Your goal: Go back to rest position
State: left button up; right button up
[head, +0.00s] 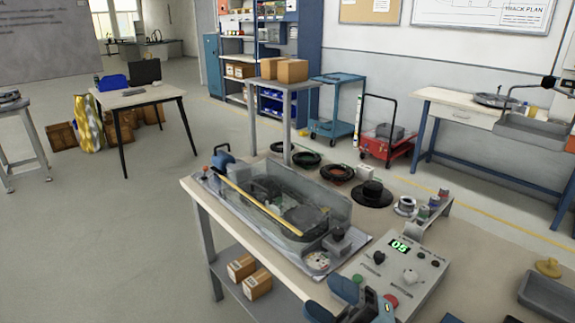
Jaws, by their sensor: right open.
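My right gripper (333,299) shows at the bottom edge, in front of the table's near side. Its blue-tipped fingers are apart, and I see nothing held between them. Most of my right arm is outside the picture. My left gripper is not in view. The ring track unit (228,193), a grey tray with a clear cover and a yellow bar, sits on the table (188,183) beyond the gripper. A grey control box (425,271) with a green display reading 05 stands to the right of the gripper. The gripper overlaps the box's near left side in the picture; contact cannot be told.
Dark coils (307,157) and a black round part (372,194) lie along the table's far side. A dark tray (549,293) and a yellow knob-like part (548,267) are at right. Cartons (257,284) sit on the lower shelf.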

jog(key=s+d+f+m+t+h+b, duration=0.1)
jog(key=s+d+f+m+t+h, duration=0.3)
jog(key=f+m+h, duration=0.6)
jog(key=w+d+f+m+t+h+b, duration=0.15)
jog(key=d+f+m+h, duration=0.5)
jog(key=f+m, duration=0.7)
jog(key=s+d+f+m+g+h+b, duration=0.15)
jog(key=s+f+g, duration=0.25)
jog(key=s+f, duration=0.65)
notch_tip(320, 180, up, 15)
jog(key=w+d+p, duration=0.1)
jog(key=p, duration=1.9)
jog(key=shift+w+d+t+h, duration=0.2)
jog(key=shift+t+h, duration=0.1)
jog(key=shift+t, duration=0.05)
